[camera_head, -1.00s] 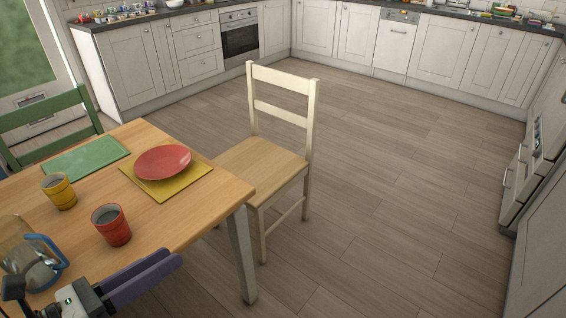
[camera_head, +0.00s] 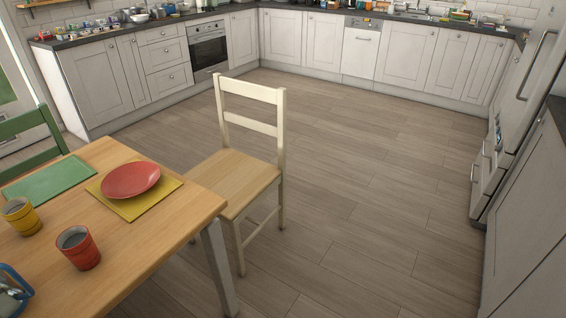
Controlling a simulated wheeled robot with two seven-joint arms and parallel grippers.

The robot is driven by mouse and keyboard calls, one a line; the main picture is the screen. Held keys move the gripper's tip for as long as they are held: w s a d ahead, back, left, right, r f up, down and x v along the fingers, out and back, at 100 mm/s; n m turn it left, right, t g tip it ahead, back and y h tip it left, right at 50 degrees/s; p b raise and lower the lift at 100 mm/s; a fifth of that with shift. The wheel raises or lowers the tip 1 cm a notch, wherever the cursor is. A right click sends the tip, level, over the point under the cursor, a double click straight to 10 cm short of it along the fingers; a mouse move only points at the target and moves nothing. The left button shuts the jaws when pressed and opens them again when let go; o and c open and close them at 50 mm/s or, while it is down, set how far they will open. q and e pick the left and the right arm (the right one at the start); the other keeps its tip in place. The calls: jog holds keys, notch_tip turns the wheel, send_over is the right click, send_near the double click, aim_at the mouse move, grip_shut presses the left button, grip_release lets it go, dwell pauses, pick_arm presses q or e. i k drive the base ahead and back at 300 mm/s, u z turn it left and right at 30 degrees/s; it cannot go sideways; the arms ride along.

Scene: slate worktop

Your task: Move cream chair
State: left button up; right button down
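The cream chair (camera_head: 252,124) stands upright on the floor at the right end of the wooden table. Its backrest is on the side away from the table, and its light wood seat (camera_head: 238,178) is partly under or close against the table edge. Its front legs are partly hidden by the table. Neither of my grippers shows in the head view now.
The wooden table (camera_head: 150,235) carries a red plate (camera_head: 131,180) on a yellow mat, a green mat (camera_head: 50,182), a yellow cup (camera_head: 21,216) and a red cup (camera_head: 77,248). A green chair (camera_head: 30,140) stands at left. Open floor (camera_head: 350,200) lies right of the cream chair, bounded by white cabinets (camera_head: 290,40).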

aim_at(241, 179)
jog(key=z, duration=0.75)
jog(key=i, duration=5.5)
jog(key=u, duration=4.2)
jog(key=i, duration=0.6)
jog(key=u, duration=0.1)
